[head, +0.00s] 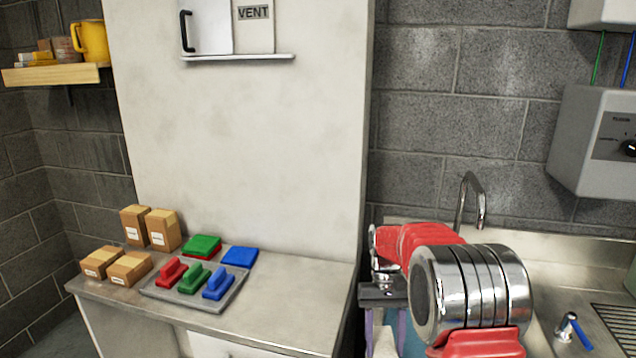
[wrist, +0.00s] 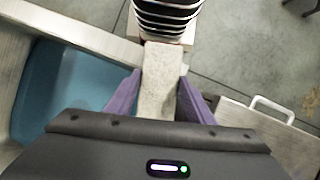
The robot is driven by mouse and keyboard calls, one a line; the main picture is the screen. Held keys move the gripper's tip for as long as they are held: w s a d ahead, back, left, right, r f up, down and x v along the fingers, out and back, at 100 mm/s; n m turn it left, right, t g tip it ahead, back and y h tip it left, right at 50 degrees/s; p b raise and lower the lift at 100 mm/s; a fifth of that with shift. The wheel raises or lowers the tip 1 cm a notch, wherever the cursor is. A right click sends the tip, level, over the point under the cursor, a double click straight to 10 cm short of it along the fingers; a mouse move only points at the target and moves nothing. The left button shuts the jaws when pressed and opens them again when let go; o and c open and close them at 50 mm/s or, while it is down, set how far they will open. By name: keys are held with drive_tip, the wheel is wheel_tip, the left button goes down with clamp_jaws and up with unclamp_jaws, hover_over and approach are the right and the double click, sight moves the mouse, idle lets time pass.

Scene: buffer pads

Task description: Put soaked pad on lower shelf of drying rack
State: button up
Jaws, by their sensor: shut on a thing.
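My gripper (wrist: 160,77) is shut on a pale, speckled pad (wrist: 159,60), with one purple finger on each side of it. In the head view, my gripper (head: 385,335) points down at the bottom edge, beyond the right end of the counter. Part of the pale pad (head: 384,344) shows between the purple fingers there. I cannot tell from its look how wet it is. I cannot make out a drying rack or its lower shelf in either view.
The counter (head: 300,290) holds cardboard boxes (head: 163,229), a grey tray (head: 190,299) of coloured-handled tools, and green and blue pads (head: 239,256). A sink tap (head: 472,200) stands behind my arm. The wrist view shows a teal basin (wrist: 70,85) left and a white handle (wrist: 272,103) right.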

drive_tip(key=shift+a, duration=0.25)
